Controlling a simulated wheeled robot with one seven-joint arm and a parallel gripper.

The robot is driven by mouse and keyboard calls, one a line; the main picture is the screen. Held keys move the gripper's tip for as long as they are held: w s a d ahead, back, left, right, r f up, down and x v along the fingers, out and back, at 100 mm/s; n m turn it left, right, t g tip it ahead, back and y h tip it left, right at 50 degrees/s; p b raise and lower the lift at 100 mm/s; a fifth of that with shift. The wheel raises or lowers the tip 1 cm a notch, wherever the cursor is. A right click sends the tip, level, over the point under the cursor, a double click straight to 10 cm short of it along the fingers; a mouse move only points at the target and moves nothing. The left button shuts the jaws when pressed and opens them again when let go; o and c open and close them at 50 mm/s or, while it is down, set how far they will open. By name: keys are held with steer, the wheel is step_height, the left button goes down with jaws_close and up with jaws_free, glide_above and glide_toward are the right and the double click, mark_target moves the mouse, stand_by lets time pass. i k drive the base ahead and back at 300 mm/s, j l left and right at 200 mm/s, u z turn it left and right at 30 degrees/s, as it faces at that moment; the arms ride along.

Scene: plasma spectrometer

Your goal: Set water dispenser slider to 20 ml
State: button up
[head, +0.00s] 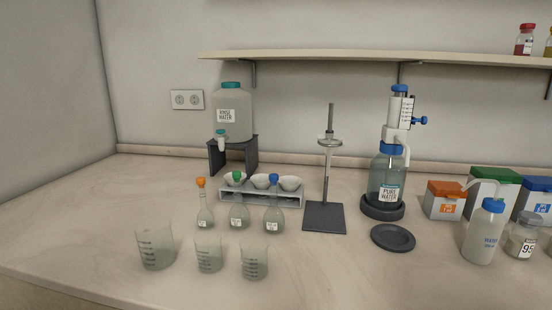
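The water dispenser (398,128) is a bottle-top pump on a glass bottle (387,178) labelled "PURE WATER", right of centre on the bench. It stands upright on a dark round base (382,207). The pump body is white with a printed scale and a blue cap (399,88) on top. The blue slider knob (420,121) sticks out to its right, low on the scale. The scale numbers are too small to read. A white spout bends down at the right of the bottle neck. My gripper is not in view.
A dark round plate (393,237) lies in front of the dispenser. A ring stand (326,216) stands to its left. Orange, green and blue boxes and a wash bottle (484,232) are at the right. Flasks and beakers (155,248) stand front left. A shelf (360,57) runs above.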

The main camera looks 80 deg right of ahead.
mark_target(423, 120)
steer(key=k, duration=0.2)
steer(key=k+z, duration=0.65)
steer(key=k, duration=0.2)
steer(key=z, duration=0.9)
